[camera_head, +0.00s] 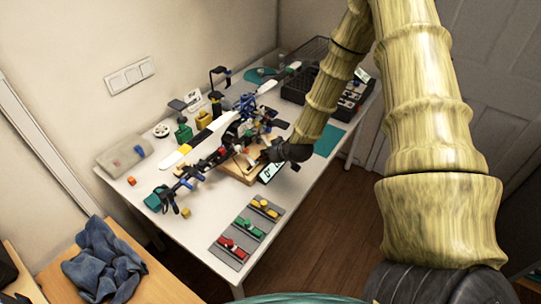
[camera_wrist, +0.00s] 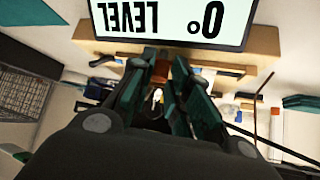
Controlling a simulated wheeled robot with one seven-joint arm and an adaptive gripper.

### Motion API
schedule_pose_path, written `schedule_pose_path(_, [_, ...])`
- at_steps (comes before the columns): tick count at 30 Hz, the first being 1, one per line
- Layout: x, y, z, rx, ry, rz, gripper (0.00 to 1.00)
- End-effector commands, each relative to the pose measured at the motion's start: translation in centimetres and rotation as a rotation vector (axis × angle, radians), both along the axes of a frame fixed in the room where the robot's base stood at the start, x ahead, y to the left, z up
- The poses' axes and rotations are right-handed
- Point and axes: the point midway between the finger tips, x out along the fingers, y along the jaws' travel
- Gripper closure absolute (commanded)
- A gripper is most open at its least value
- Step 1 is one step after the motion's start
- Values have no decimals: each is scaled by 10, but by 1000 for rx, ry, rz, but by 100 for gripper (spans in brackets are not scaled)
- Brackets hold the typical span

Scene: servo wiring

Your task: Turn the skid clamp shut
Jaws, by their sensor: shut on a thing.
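A model helicopter (camera_head: 222,138) stands on a wooden stand (camera_head: 232,171) on the white table. My gripper (camera_head: 268,154) is at the stand's right side, just above the display. In the wrist view my dark green fingers (camera_wrist: 160,90) are nearly together, around a small orange-brown piece (camera_wrist: 161,70) at the wooden edge (camera_wrist: 262,42). This piece appears to be the skid clamp; the fingers hide most of it, and its turn angle cannot be told. A display (camera_head: 270,172) reading "0° LEVEL" is in front of the stand; it also shows in the wrist view (camera_wrist: 180,18).
A grey panel (camera_head: 231,252) with red, green and yellow parts lies at the front. Black bins (camera_head: 297,86) and a teal mat (camera_head: 329,141) are at the right. A grey pouch (camera_head: 124,155) and small containers line the wall side.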

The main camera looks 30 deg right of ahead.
Motion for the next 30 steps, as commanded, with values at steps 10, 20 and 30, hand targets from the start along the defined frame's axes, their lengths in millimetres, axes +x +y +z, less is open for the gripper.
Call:
schedule_pose_path(10, [2, 6, 0, -5, -2, -231, 100])
schedule_pose_path(20, [4, 9, 1, -6, -4, -477, 100])
schedule_pose_path(30, [6, 12, 2, -7, -5, -689, 100])
